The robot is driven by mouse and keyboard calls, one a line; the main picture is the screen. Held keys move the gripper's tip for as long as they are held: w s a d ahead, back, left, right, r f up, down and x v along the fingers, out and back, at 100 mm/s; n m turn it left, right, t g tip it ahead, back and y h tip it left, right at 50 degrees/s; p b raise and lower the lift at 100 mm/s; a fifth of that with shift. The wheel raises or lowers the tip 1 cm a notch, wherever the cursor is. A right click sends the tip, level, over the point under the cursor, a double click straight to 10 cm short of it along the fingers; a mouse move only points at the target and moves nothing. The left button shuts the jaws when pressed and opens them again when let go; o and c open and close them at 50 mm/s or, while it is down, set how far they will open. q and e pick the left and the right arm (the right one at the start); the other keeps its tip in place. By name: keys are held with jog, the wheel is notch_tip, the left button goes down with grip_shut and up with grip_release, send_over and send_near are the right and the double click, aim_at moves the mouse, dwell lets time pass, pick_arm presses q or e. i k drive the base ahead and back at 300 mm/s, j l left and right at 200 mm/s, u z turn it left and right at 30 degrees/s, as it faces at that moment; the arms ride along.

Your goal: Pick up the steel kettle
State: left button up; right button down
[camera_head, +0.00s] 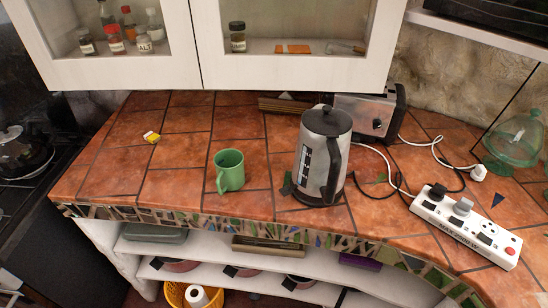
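The steel kettle (315,160) stands upright on the orange tiled counter, right of the middle in the head view. Its body is brushed steel with a dark lid on top. Its black handle is on the right side, facing the front, and a dark level window shows on the body. Neither of my grippers is in view, and nothing is touching the kettle from my side.
A green mug (230,171) stands left of the kettle. A toaster (368,113) is close behind it. A white power strip (466,227) with cables lies to the right, near a green glass vessel (513,141). White cabinets (290,45) overhang the back. The counter's left part is mostly clear.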

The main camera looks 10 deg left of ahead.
aim_at(320, 167)
jog(key=l+u, duration=0.55)
jog(key=u, duration=0.3)
jog(key=k, duration=0.05)
